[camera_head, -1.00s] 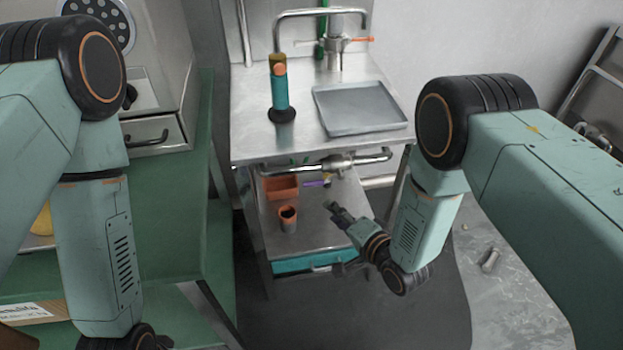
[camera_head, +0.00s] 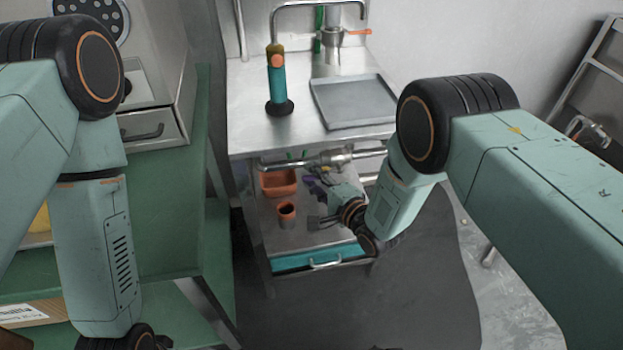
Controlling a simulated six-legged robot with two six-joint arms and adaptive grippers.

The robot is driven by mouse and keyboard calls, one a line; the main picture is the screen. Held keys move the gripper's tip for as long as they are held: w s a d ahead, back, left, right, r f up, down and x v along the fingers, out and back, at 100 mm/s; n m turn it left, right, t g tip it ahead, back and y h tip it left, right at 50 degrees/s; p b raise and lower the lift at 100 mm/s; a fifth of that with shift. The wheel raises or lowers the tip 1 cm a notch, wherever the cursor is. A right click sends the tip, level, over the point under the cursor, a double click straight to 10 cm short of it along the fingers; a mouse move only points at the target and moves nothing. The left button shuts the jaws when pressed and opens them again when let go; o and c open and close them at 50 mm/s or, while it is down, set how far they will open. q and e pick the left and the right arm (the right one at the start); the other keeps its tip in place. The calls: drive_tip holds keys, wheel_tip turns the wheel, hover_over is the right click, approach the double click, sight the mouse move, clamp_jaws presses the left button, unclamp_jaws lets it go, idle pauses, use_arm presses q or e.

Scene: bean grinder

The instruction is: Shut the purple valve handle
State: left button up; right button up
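The purple valve handle (camera_head: 309,178) shows as a small purple patch under the horizontal metal pipe (camera_head: 322,160), above the lower shelf of the steel bench. My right gripper (camera_head: 317,203) reaches in from the right under the pipe. Its fingers look spread, one up near the purple handle and one lower down. The upper finger partly overlaps the handle, and I cannot tell whether they touch. Nothing shows between the fingers.
On the lower shelf (camera_head: 290,242) stand an orange bin (camera_head: 279,182) and an orange-rimmed cup (camera_head: 286,214), left of my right gripper. The benchtop above holds a grey tray (camera_head: 353,102) and a teal grinder-like tool (camera_head: 278,85). A green cabinet (camera_head: 165,215) stands at left.

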drive_tip(key=shift+w+a+f, duration=0.15)
drive_tip(key=shift+w+a, duration=0.1)
drive_tip(key=shift+w, duration=0.25)
drive_tip(key=shift+c, duration=0.2)
clamp_jaws()
idle(0.3)
